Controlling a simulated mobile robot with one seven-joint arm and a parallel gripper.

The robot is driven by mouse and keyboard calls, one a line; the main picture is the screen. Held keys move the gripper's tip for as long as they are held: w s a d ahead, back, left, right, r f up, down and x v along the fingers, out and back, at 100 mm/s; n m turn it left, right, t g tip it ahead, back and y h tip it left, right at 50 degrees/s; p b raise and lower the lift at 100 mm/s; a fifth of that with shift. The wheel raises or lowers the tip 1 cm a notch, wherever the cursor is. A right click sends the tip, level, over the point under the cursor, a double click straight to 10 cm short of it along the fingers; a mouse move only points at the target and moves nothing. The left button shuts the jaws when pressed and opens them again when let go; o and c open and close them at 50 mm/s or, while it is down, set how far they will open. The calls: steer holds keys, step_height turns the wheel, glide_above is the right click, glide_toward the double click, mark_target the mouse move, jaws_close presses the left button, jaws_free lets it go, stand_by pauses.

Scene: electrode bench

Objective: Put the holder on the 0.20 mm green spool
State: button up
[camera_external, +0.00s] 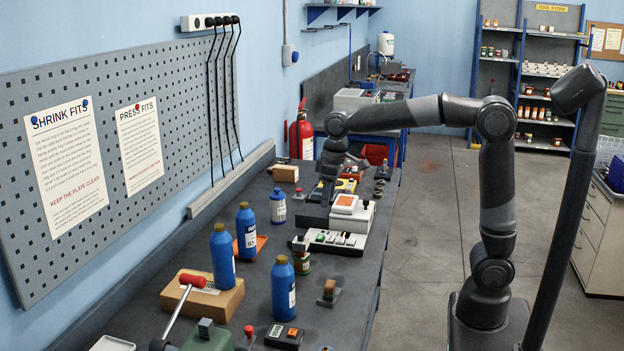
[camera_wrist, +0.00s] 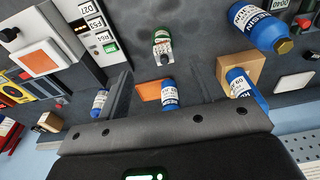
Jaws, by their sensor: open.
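A green spool-like item with a white label and a dark top (camera_external: 302,262) stands on the bench, right of the blue bottles. It also shows in the upper middle of the wrist view (camera_wrist: 162,38); its size marking is too small to read. I cannot tell which thing is the holder; a small brown block on a dark base (camera_external: 328,291) stands nearer the camera. My gripper (camera_external: 325,196) is over the far part of the bench, beside the white device. In the wrist view its two fingers (camera_wrist: 162,92) are apart, with nothing held between them.
Several blue bottles (camera_external: 283,290) stand around the spool, one on a wooden block (camera_external: 207,300). An orange pad (camera_external: 262,243) lies behind. A white device with an orange top (camera_external: 352,212) and a button panel (camera_external: 335,241) are near my gripper.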

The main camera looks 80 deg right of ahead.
steer(key=s+f+t, duration=0.2)
steer(key=s, duration=1)
steer(key=s+a+f+t, duration=0.1)
steer(key=s+f+t, duration=0.1)
steer(key=s, duration=1)
steer(key=shift+s+a+f, duration=0.15)
steer(key=shift+a+f, duration=0.05)
steer(key=shift+a, duration=0.05)
